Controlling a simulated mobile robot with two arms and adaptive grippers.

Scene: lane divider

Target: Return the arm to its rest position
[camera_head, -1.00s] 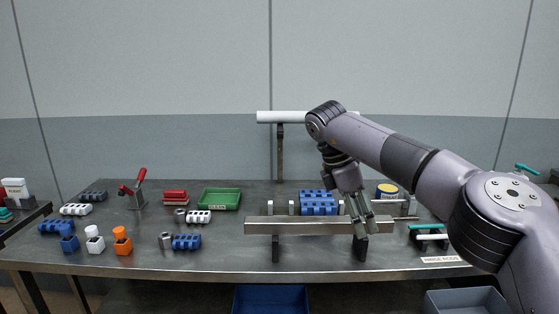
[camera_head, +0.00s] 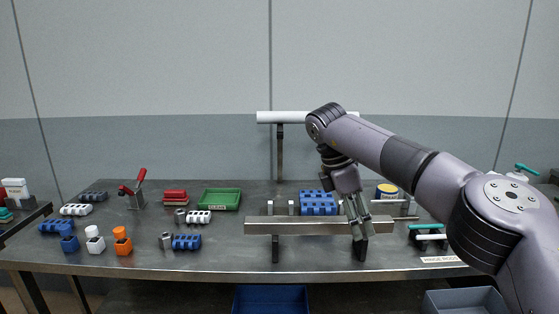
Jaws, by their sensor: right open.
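My right arm comes in from the right over the table. Its gripper (camera_head: 358,236) is open and empty, pointing down in front of the metal rail (camera_head: 290,226) near the rail's right part. The gripper hides a little of the rail. Blue blocks (camera_head: 318,203) stand just behind the rail, left of the gripper. My left gripper does not show.
The grey table (camera_head: 340,262) holds a green tray (camera_head: 221,199), a red-handled clamp (camera_head: 137,188) and several blue, white and orange blocks on the left. Teal and white rods (camera_head: 428,236) lie at the right.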

